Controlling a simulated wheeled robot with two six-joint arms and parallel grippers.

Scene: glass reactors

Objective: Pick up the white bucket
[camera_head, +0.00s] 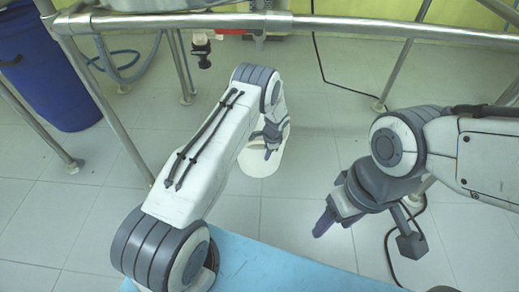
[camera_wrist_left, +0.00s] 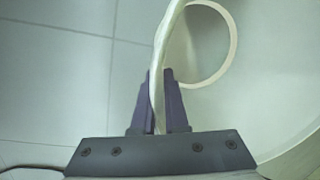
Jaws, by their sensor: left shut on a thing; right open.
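The white bucket (camera_head: 257,163) stands out beyond my left arm in the head view, partly hidden by the arm and gripper. In the left wrist view the bucket (camera_wrist_left: 275,95) fills the right side. My left gripper (camera_head: 269,152) is at the bucket. In the left wrist view its two dark fingers (camera_wrist_left: 160,85) are closed on a thin white edge of it; I cannot tell if this is rim or handle. A pale ring shape shows beside the fingers. My right gripper (camera_head: 325,222) is open and empty, well to the right of the bucket.
A large blue barrel (camera_head: 52,65) stands at the left behind metal frame legs. A metal rail (camera_head: 200,22) crosses the top, with a valve (camera_head: 201,48) hanging below it. A light blue surface (camera_head: 270,268) lies at the front. The tiled floor around the bucket looks clear.

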